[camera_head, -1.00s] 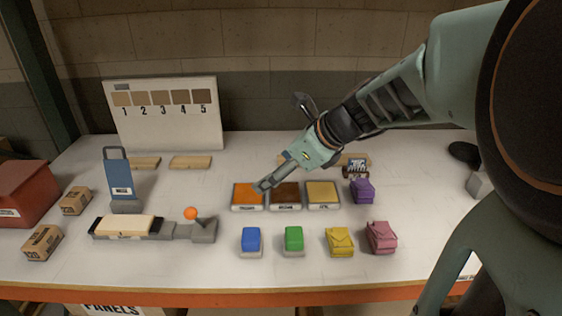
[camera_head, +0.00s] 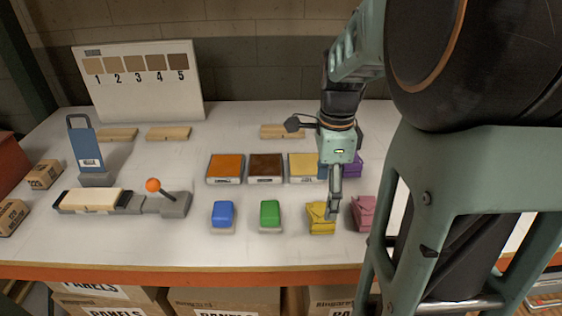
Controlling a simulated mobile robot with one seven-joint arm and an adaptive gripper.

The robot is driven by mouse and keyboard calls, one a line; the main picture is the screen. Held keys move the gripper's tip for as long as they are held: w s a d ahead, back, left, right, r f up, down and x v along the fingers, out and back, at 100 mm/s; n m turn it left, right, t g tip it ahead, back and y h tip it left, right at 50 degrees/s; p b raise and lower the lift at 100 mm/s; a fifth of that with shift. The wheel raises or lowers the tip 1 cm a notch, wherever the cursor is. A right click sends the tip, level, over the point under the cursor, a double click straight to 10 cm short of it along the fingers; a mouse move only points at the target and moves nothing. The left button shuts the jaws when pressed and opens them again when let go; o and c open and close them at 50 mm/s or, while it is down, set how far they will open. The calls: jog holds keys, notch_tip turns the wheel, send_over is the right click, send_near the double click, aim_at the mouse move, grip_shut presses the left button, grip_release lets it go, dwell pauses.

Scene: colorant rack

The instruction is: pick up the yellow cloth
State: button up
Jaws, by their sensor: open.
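The yellow cloth (camera_head: 320,220) is a folded bundle near the front of the white table, between the green block and the pink cloth. My gripper (camera_head: 334,212) points down at the cloth's right side, with its fingers covering part of it. The jaws are open. I cannot tell whether the fingertips touch the cloth or hang just above it.
The pink cloth (camera_head: 364,212) is close on the right, partly behind my arm. A green block (camera_head: 270,215) and a blue block (camera_head: 223,215) stand to the left.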

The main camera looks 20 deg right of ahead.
aim_at(321, 213)
jog(key=shift+a+f+b, duration=0.15)
jog(key=shift+f, duration=1.45)
jog(key=shift+a+f+b, duration=0.15)
jog(key=shift+f, duration=1.4)
jog(key=shift+c, duration=0.7)
jog(key=c, duration=1)
